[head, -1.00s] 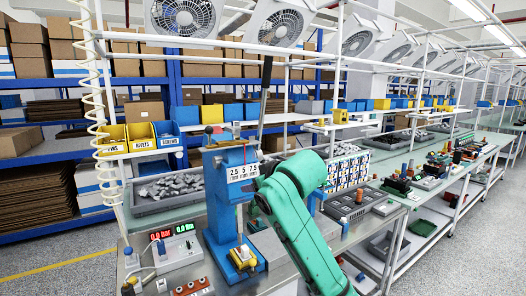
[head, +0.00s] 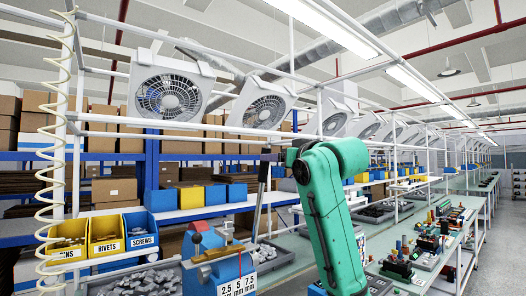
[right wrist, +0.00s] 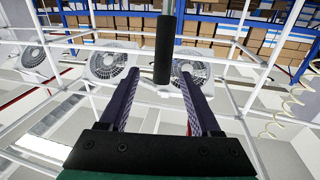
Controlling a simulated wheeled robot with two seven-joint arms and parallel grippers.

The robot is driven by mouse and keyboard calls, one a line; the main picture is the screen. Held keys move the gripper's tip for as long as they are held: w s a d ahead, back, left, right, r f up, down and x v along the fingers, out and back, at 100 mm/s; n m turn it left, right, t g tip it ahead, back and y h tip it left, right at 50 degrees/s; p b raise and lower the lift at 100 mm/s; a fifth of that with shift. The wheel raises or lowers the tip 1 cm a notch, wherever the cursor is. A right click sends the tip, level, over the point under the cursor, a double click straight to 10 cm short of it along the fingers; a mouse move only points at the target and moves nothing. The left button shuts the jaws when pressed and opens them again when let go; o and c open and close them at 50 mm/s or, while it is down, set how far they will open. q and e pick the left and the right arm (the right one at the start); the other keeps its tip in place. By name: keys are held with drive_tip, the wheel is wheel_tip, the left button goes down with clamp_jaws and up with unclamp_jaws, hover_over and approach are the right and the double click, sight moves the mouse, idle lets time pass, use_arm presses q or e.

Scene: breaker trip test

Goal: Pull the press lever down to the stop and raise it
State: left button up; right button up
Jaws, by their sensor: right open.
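The blue press (head: 208,270) shows its top at the bottom of the head view, with a number plate cut off by the edge. Its dark lever (head: 260,205) stands up, tilted slightly right. My right gripper (head: 273,157) is beside the lever's top end, partly hidden by my green arm. In the right wrist view my right gripper (right wrist: 161,75) is open, its fingers apart. The lever's black grip (right wrist: 164,48) lines up with the gap, its end at the fingertips. I cannot tell whether they touch. My left gripper is not in view.
Labelled yellow and blue bins (head: 107,235) stand left of the press. White fans (head: 170,92) hang on a white frame above the bench. Benches with parts (head: 430,245) run off to the right. Shelves of cartons (head: 115,190) stand behind.

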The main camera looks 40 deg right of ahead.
drive_tip(key=p+x, duration=0.2)
drive_tip(key=x, duration=0.4)
drive_tip(key=shift+w+a+f, duration=0.15)
drive_tip(key=shift+w, duration=0.15)
drive_tip(key=w, duration=0.2)
drive_tip(key=w+p, duration=0.1)
drive_tip(key=shift+w+d+f, duration=0.1)
drive_tip(key=shift+d+f, duration=0.15)
drive_tip(key=shift+f, duration=0.15)
drive_tip(key=shift+s+r, duration=0.15)
drive_tip(key=shift+s, duration=0.3)
drive_tip(key=c, duration=0.8)
drive_tip(key=shift+w, duration=0.15)
clamp_jaws()
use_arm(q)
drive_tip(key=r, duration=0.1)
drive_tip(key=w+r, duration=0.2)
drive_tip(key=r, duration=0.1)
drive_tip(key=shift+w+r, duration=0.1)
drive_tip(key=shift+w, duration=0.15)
